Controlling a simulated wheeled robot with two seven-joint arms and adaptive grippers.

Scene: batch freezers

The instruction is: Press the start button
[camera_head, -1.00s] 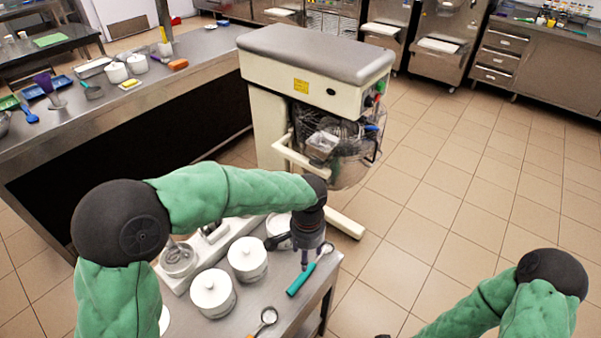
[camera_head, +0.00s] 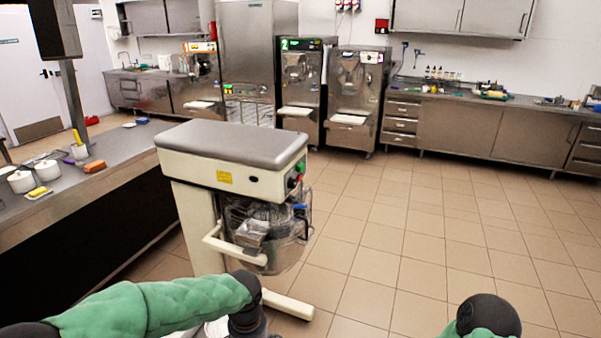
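A large cream floor mixer (camera_head: 190,175) with a grey top stands left of centre. My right gripper is out of view, with only part of the arm showing at bottom right.
A steel counter (camera_head: 125,148) with white pots and an orange block runs along the left. A steel cabinet counter (camera_head: 455,120) stands at back right. The tiled floor (camera_head: 430,230) between the mixer and the back machines is open.

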